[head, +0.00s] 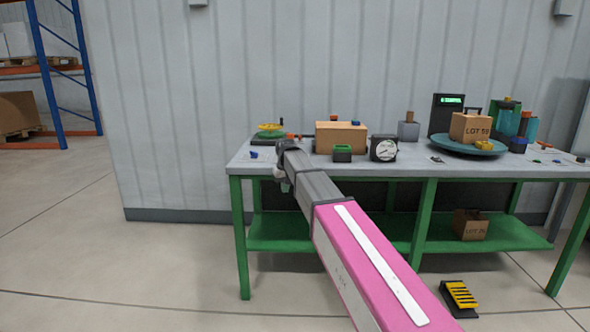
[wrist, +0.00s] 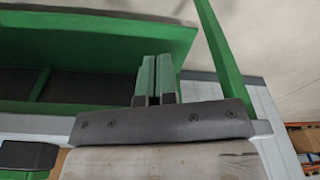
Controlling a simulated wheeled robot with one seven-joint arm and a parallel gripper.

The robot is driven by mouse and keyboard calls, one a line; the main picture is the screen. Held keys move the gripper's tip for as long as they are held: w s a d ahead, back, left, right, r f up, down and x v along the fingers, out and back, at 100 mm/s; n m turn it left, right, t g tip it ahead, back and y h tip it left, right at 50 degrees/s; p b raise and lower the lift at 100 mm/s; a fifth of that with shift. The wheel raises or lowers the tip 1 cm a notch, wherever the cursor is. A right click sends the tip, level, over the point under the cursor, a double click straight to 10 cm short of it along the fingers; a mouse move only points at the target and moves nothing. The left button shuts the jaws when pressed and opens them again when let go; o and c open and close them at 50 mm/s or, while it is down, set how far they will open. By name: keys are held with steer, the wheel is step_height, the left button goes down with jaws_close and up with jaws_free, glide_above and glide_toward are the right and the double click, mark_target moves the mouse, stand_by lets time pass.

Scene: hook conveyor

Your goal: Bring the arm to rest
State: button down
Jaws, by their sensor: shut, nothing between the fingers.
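My arm reaches out from the lower right of the head view to the left front corner of the workbench (head: 310,168). My gripper (head: 286,187) is at its far end, small and partly hidden by the wrist, just in front of the bench's edge. In the wrist view my gripper (wrist: 156,60) shows its two green-padded fingers side by side, shut with nothing between them. The bench's green lower shelf (wrist: 90,35) and a green leg (wrist: 220,50) lie beyond the fingers.
A yellow-striped pedal (head: 460,297) lies on the floor. Floor left of the bench is clear.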

steer(key=s+d+f+m, duration=0.1)
steer(key=s+d+f, duration=1)
steer(key=s+f, duration=0.2)
steer(key=s+d+f+m+g, duration=0.1)
steer(key=s+d+f+m, duration=0.1)
steer(key=s+d+f, duration=1)
steer(key=s, duration=0.5)
steer(key=shift+s+f+m, duration=0.15)
steer(key=shift+f+m, duration=0.15)
steer(key=shift+f, duration=0.05)
